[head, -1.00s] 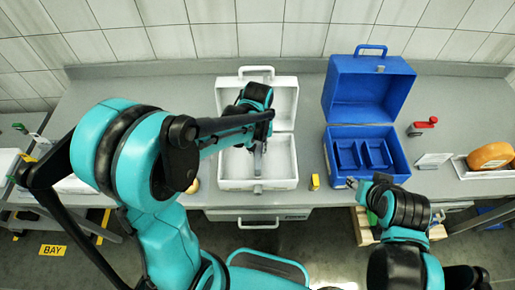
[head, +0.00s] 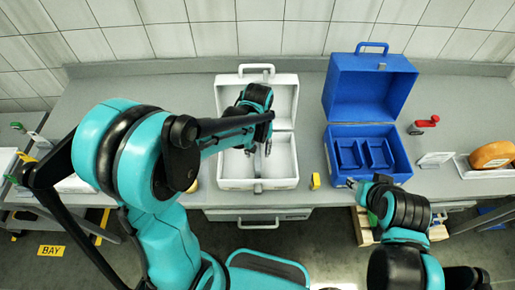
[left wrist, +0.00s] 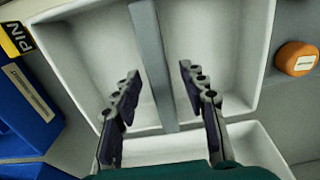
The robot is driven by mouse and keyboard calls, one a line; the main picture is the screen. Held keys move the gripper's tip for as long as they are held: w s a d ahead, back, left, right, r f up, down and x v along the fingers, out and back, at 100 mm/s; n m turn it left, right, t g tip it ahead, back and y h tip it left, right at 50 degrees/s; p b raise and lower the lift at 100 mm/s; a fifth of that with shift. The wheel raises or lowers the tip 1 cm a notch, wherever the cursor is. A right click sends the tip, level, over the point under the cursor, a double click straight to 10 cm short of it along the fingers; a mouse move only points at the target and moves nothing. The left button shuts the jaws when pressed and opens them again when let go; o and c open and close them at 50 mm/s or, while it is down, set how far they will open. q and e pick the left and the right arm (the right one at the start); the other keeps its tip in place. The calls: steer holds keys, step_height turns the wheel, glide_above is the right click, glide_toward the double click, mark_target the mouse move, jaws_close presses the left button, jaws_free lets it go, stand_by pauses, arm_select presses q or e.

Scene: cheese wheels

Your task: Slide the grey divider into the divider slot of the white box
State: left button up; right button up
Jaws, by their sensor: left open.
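The white box (head: 222,183) stands open on the bench, its lid (head: 284,98) raised at the back. The grey divider (left wrist: 150,60) spans the inside of the box from front to back and splits it in two in the left wrist view. I cannot tell how deep its ends sit in the slot. My left gripper (head: 260,148) is over the box, its fingers open. In the left wrist view the fingers (left wrist: 160,95) stand apart on either side of the divider with gaps. My right gripper (head: 352,183) is in front of the blue box; its fingers are too small to read.
An open blue box (head: 330,160) with inner compartments stands to the right. A red-handled item (head: 425,123), a card stand (head: 436,160) and an orange cheese wheel (head: 490,155) are farther right. Another orange round (left wrist: 297,58) lies beside the white box.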

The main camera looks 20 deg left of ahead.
arm_select(q)
step_height(320, 180, up, 12)
stand_by(0.5)
steer(key=shift+s, duration=0.1)
steer(key=s+a+f+m+t+b, duration=0.3)
steer(key=s+f+t+b, duration=0.4)
steer(key=s, duration=0.3)
steer(key=shift+a+f, duration=0.25)
steer(key=shift+a, duration=0.6)
